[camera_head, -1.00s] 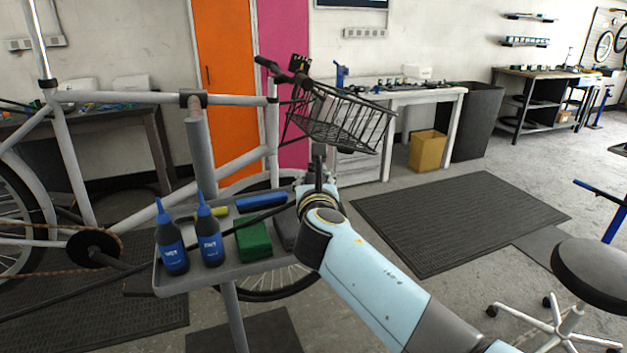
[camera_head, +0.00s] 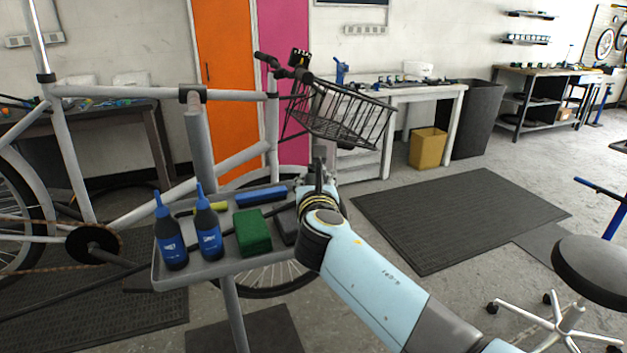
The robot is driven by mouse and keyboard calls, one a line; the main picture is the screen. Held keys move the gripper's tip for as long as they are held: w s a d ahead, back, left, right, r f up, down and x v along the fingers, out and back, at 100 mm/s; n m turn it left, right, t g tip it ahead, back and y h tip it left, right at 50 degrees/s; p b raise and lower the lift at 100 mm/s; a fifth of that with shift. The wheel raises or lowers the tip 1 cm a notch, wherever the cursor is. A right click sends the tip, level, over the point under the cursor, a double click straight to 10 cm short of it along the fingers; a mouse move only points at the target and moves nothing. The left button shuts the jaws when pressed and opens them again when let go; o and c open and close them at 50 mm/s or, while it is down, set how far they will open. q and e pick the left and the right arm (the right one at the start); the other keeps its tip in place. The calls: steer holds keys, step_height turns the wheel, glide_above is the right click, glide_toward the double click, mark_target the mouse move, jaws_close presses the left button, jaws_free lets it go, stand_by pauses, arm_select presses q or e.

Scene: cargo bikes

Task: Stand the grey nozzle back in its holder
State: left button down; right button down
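My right arm comes in from the lower right, and its gripper (camera_head: 317,174) is at the right end of a grey tray (camera_head: 228,266), in front of the bike's wheel. The wrist hides most of the fingers, so I cannot tell if they are open or what they hold. A dark upright piece shows just above the wrist; I cannot tell if it is a finger or a held thing. I cannot make out the grey nozzle or its holder for certain. My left gripper is not in view.
The tray holds two dark bottles with blue tips (camera_head: 171,240) (camera_head: 208,229), a green block (camera_head: 252,232), a blue bar (camera_head: 260,196), a yellow item (camera_head: 219,206) and a dark grey block (camera_head: 287,225). A bike with a wire basket (camera_head: 345,118) stands behind. A stool (camera_head: 597,270) is at right.

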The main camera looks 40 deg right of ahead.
steer(key=shift+f, duration=0.1)
steer(key=c, duration=1)
jaws_free()
steer(key=shift+o, duration=0.6)
steer(key=shift+s+a, duration=0.1)
steer(key=shift+p+v, duration=0.8)
steer(key=shift+v, duration=1.4)
steer(key=shift+p+v, duration=0.4)
steer(key=shift+v, duration=2.3)
